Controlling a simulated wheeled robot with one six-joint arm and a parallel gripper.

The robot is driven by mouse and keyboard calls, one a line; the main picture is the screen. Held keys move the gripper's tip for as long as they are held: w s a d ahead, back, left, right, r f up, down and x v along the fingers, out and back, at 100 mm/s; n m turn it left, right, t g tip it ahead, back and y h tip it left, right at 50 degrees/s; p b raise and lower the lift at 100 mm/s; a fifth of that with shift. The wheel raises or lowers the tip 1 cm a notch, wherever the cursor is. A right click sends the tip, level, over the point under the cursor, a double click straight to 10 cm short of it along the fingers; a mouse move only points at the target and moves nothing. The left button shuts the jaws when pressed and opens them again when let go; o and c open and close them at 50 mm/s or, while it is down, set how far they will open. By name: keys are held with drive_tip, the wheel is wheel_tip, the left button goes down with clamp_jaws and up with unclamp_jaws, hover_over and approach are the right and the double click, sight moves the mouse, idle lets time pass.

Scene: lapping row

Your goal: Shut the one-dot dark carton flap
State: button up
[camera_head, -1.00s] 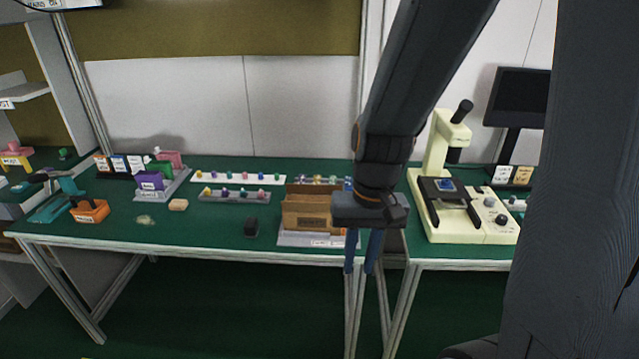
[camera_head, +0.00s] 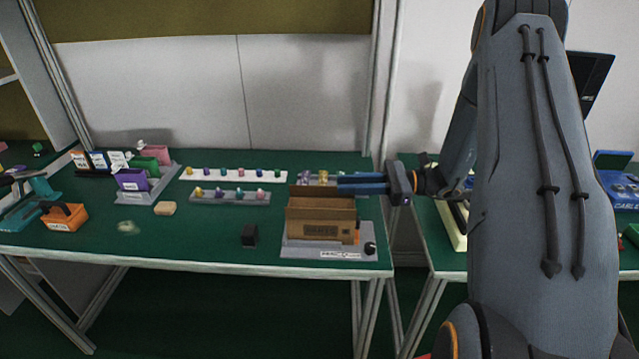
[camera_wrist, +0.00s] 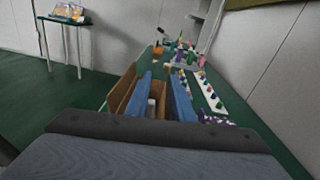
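A brown cardboard carton (camera_head: 318,228) sits on a grey labelled base (camera_head: 300,251) near the front right of the left green bench. Its top shows raised panels, with a darker one standing at the back (camera_head: 314,190). I cannot make out any dot marks. My gripper (camera_head: 340,184) points left, its blue fingers level and just above the carton's rear right; contact cannot be told. In the wrist view the carton (camera_wrist: 124,88) lies beside and behind the left finger. The two fingers of the gripper (camera_wrist: 160,82) stand apart, with nothing visibly clamped.
Peg strips (camera_head: 235,174) lie behind and left of the carton. A small black block (camera_head: 249,235) stands to its left, and a black knob (camera_head: 370,248) sits on the base's right corner. An orange holder (camera_head: 64,217) is at far left.

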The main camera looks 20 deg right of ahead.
sight(322, 187)
drive_tip(key=shift+w+d+f+m+t+b, duration=0.35)
drive_tip(key=shift+w+d+f+b, duration=0.2)
drive_tip(key=shift+w+d, duration=0.3)
drive_tip(key=shift+w+a+f+b, duration=0.15)
drive_tip(key=shift+a+f+b, duration=0.05)
drive_tip(key=shift+f+b, duration=0.25)
drive_tip(key=shift+w+a+f+b, duration=0.1)
drive_tip(key=shift+a+f+b, duration=0.05)
drive_tip(key=shift+f+b, duration=0.25)
drive_tip(key=shift+p+x, duration=1.2)
drive_tip(key=shift+x, duration=2.65)
drive_tip(key=shift+r, duration=0.1)
drive_tip(key=shift+c, duration=0.4)
clamp_jaws()
